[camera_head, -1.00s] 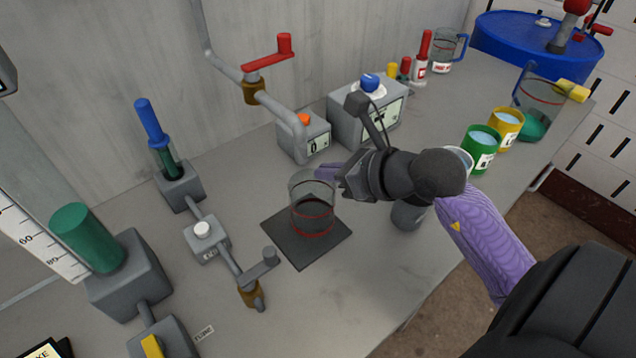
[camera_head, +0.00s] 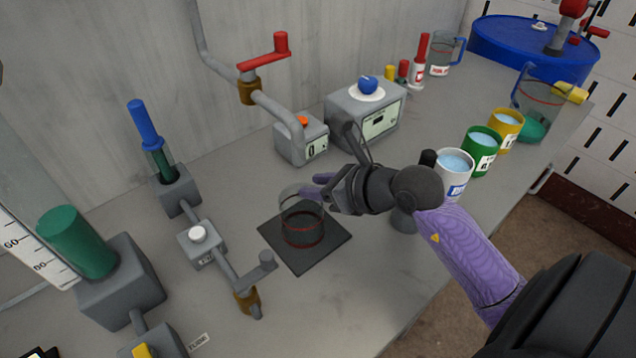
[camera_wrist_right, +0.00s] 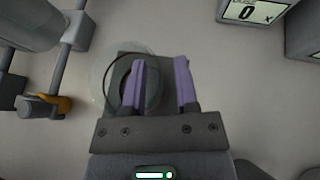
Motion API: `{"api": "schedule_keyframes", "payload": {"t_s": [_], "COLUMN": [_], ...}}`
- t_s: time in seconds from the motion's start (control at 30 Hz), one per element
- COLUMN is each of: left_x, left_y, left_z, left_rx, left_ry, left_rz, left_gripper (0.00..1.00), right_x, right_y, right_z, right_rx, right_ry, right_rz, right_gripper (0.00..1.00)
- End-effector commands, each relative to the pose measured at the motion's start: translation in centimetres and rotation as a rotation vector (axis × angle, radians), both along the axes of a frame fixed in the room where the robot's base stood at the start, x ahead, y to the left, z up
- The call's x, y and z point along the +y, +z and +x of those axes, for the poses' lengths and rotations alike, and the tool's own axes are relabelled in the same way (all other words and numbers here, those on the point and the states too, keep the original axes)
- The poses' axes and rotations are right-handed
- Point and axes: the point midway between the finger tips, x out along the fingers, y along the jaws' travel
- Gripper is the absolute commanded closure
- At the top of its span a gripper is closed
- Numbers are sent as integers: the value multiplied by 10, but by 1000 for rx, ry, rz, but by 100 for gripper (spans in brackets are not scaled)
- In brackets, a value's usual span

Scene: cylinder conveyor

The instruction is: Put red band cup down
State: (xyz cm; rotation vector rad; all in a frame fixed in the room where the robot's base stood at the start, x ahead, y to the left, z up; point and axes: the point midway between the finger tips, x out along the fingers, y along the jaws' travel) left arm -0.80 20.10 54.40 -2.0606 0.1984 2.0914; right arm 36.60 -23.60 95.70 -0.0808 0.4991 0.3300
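The red band cup (camera_head: 303,228), a clear beaker with red rings and dark contents or a dark background through it, appears to stand upright on the dark square mat (camera_head: 330,249). My right gripper (camera_head: 315,186) is at its rim, on the right side. In the right wrist view the two purple fingers (camera_wrist_right: 161,88) are clearly apart. The left finger overlaps the round cup outline (camera_wrist_right: 94,88) and the right finger lies outside it. Whether a finger touches the wall cannot be told. My left gripper is out of view.
A white cup (camera_head: 455,178), green cup (camera_head: 481,150) and yellow cup (camera_head: 506,130) stand along the right edge. A grey device with a blue knob (camera_head: 368,85) and a red-handled pipe (camera_head: 262,66) are behind. Bare table lies in front of the mat.

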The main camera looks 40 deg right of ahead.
Motion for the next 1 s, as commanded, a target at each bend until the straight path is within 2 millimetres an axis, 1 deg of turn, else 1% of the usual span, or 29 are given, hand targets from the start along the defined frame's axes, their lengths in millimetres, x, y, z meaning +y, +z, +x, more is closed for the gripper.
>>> {"api": "schedule_keyframes", "payload": {"t_s": [0.13,0.23,0.43,0.6,0.7,0.8,1.0], "left_x": [-1,-2,-7,-15,-18,-18,-17], "left_y": [3,6,17,25,26,27,26], "left_z": [-3,-4,0,9,15,18,17], "left_rx": [3,4,-7,-27,-37,-42,-40], "left_ry": [0,0,1,4,5,4,3], "left_rz": [-1,-3,-13,-27,-30,-31,-29], "left_gripper": [41,41,41,41,41,41,41], "right_x": [0,-4,-18,-29,-33,-35,-35], "right_y": [4,9,33,52,58,61,60], "right_z": [0,-11,-50,-83,-94,-99,-99], "right_rx": [-1,1,3,3,0,0,0], "right_ry": [0,-1,-2,-2,-2,0,0], "right_rz": [0,0,-2,1,1,1,0], "right_gripper": [62,62,62,62,62,62,62]}}
